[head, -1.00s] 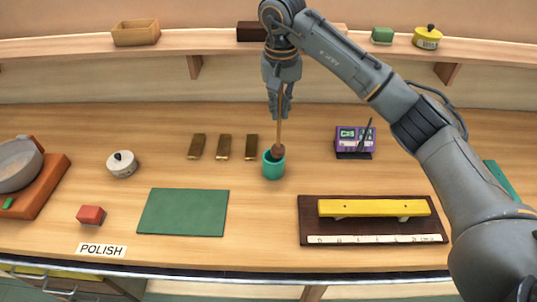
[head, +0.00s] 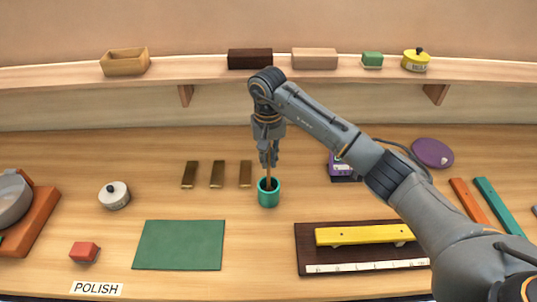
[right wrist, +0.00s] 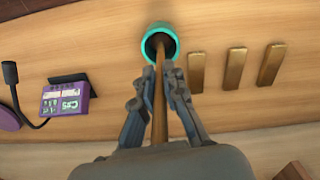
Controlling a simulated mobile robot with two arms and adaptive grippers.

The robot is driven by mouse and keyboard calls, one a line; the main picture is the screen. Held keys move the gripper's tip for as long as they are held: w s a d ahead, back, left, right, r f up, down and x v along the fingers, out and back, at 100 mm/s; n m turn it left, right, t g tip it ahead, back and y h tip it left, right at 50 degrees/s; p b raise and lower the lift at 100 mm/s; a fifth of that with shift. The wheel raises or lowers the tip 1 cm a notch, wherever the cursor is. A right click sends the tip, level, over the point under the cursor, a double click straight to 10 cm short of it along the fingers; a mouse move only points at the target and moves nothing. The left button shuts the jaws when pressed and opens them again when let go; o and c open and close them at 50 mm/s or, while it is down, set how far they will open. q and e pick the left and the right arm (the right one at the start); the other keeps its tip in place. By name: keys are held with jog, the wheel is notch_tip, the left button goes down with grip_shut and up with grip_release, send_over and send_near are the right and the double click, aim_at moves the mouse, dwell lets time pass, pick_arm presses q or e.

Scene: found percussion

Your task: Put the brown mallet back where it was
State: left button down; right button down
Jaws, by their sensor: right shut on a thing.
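The brown mallet (right wrist: 160,92) is a thin wooden stick held upright, with its lower end inside the teal cup (head: 268,195). Its head is hidden inside the cup. My right gripper (head: 268,160) is shut on the stick just above the cup. In the right wrist view the fingers (right wrist: 160,85) close around the stick, and the cup's rim (right wrist: 159,31) surrounds its far end. The cup stands upright on the bench. My left gripper is not in view.
Brass bars (head: 217,174) lie left of the cup. A green mat (head: 180,245) and a yellow bar (head: 364,235) on a dark board (head: 310,258) lie nearer. A purple tuner (right wrist: 66,100) stands right of the cup in the head view, partly behind my arm.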

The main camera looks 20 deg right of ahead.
jog(key=shift+s+f, duration=0.1)
jog(key=shift+f, duration=0.05)
jog(key=c, duration=1.6)
grip_release()
jog(key=shift+o, duration=0.9)
